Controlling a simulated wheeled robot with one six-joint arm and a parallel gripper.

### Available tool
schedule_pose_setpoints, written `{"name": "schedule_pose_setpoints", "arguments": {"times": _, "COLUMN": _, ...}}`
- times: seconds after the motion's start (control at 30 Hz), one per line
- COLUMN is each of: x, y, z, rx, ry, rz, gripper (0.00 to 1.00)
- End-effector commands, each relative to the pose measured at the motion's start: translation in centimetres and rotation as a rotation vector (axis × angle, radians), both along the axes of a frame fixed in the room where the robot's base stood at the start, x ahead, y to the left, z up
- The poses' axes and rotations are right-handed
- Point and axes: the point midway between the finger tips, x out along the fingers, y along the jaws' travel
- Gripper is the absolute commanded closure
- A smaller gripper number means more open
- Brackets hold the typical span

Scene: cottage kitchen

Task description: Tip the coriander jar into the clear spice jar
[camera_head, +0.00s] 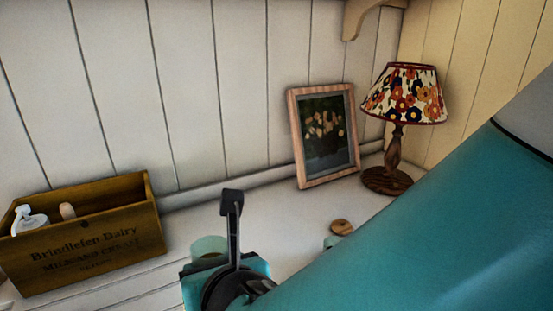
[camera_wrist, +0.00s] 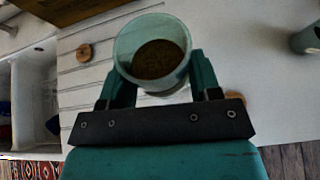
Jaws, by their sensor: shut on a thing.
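My gripper (camera_wrist: 160,84) is shut on a clear jar (camera_wrist: 124,46) part-filled with brown powder, apparently the coriander jar. In the wrist view its open mouth faces the camera and no label shows. In the head view, a pale green glass jar (camera_head: 208,246) shows behind my gripper (camera_head: 232,240), partly hidden. A second greenish jar (camera_wrist: 306,40) is cut off by the right edge of the wrist view, apart from the held one; its contents cannot be made out. A sliver of a glass jar (camera_head: 331,241) shows past my arm in the head view.
A round wooden lid (camera_head: 341,227) lies on the white counter (camera_head: 270,215). A framed picture (camera_head: 293,130) and a flowered lamp (camera_head: 405,95) stand behind. A wooden crate (camera_head: 85,255) holding a white bottle stands at left. A sink (camera_wrist: 35,100) is left in the wrist view.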

Motion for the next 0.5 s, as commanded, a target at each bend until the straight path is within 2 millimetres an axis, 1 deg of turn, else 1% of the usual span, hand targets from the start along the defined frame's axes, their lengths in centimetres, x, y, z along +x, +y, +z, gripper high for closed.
{"name": "schedule_pose_setpoints", "arguments": {"times": 0.03, "x": -0.2, "y": 0.3, "z": -0.6, "rx": 0.001, "ry": 0.0, "rz": 0.006, "gripper": 0.68}}
{"name": "schedule_pose_setpoints", "arguments": {"times": 0.33, "x": -0.5, "y": 0.7, "z": -2.9, "rx": 0.002, "ry": 0.0, "rz": 0.014, "gripper": 0.68}}
{"name": "schedule_pose_setpoints", "arguments": {"times": 0.5, "x": -0.4, "y": 0.6, "z": -5.4, "rx": 0.002, "ry": 0.0, "rz": 0.013, "gripper": 0.68}}
